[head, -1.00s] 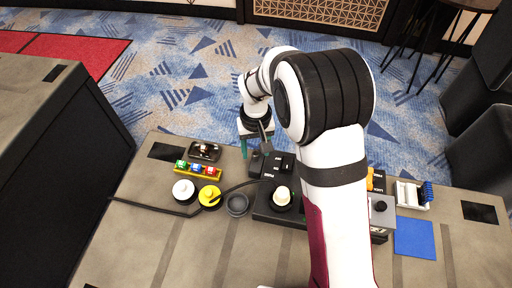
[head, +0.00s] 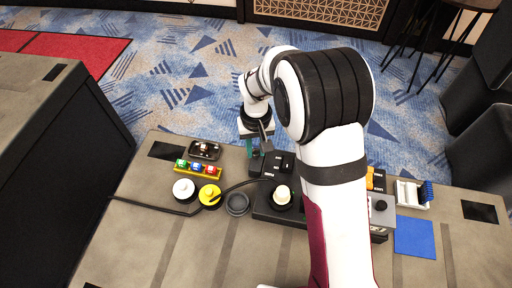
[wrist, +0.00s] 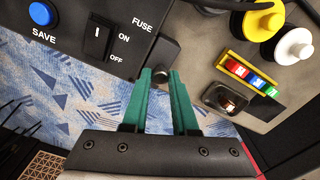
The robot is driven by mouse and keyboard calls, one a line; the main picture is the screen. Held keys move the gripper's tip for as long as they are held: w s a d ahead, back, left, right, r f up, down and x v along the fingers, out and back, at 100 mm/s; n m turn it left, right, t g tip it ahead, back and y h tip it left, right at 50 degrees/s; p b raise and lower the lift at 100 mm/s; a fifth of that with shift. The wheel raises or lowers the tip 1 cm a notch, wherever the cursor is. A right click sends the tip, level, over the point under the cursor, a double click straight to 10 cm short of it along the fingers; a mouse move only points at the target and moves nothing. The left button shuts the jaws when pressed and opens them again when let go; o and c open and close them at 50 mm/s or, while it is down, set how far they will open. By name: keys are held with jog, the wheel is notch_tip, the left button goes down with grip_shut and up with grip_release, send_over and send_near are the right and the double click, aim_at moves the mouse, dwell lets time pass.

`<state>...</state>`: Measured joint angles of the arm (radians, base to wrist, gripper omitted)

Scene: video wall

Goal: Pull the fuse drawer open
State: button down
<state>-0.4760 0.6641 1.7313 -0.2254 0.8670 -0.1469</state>
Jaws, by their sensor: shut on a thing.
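The fuse drawer (wrist: 168,52) is a dark block beside the white FUSE label on the black control box (wrist: 90,30). A small round metal knob (wrist: 160,76) sticks out of its front. My gripper (wrist: 161,80) has two teal fingers, one on each side of the knob, shut on it at the fingertips. In the head view my gripper (head: 251,149) hangs at the far edge of the table, by the black box (head: 278,165). My arm hides part of the box there. I cannot tell from these views how far the drawer stands out.
Left of the box are a white knob (head: 184,188), a yellow knob (head: 209,194), a yellow strip of coloured blocks (head: 181,166) and a dark tray (head: 205,150). A black cable (head: 235,187) crosses the table. Beyond the far edge is open carpet (head: 170,70).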

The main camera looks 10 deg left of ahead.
dwell(0.9)
jog(key=a, duration=0.7)
jog(key=shift+a, duration=0.2)
jog(key=c, duration=0.7)
grip_release()
notch_tip(320, 180, up, 16)
jog(key=shift+f, duration=0.1)
